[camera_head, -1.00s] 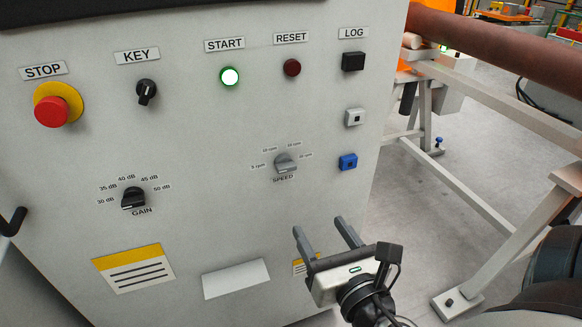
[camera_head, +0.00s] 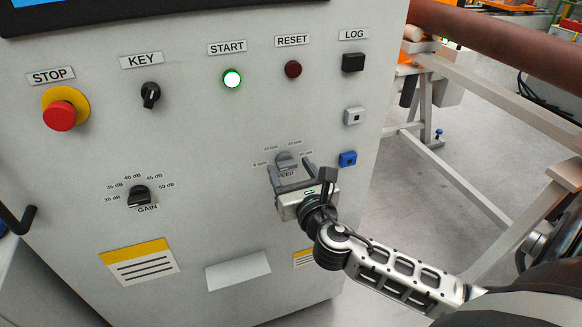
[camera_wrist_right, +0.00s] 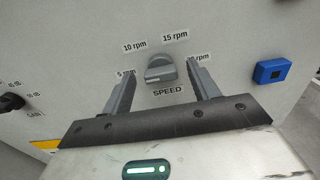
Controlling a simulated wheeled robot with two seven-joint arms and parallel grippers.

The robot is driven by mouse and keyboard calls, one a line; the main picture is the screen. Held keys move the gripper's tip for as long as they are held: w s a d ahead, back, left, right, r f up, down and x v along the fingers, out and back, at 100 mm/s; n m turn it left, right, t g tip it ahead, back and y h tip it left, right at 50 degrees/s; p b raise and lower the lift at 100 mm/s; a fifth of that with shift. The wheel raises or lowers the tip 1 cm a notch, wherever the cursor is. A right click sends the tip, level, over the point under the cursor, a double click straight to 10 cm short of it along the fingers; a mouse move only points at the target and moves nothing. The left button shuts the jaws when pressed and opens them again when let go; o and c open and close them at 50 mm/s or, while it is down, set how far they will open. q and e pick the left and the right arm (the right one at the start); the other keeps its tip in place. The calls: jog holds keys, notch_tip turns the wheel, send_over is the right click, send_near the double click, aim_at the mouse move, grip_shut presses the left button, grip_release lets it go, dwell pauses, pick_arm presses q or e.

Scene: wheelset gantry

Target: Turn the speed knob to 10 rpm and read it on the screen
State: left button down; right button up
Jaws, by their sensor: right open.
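The grey speed knob (camera_head: 286,162) sits on the cabinet front above the SPEED label. In the right wrist view the speed knob (camera_wrist_right: 160,70) lies between my open fingers, with a gap on each side. Its pointer setting is hard to tell. Labels 10 rpm (camera_wrist_right: 135,46) and 15 rpm (camera_wrist_right: 175,37) are readable; the fingers partly cover the outer labels. My right gripper (camera_head: 292,178) is open just below and in front of the knob; it also shows in the wrist view (camera_wrist_right: 160,88). Only the screen's lower edge (camera_head: 35,3) shows; no reading is visible. My left gripper is out of view.
The blue button (camera_head: 348,159) is right of the knob, below a white button (camera_head: 354,116) and a black LOG button (camera_head: 353,62). The GAIN knob (camera_head: 139,196) and red STOP button (camera_head: 60,115) are further left. A pale frame (camera_head: 500,105) stands at right.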

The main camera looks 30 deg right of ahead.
jog(key=shift+w, duration=0.25)
jog(key=c, duration=1)
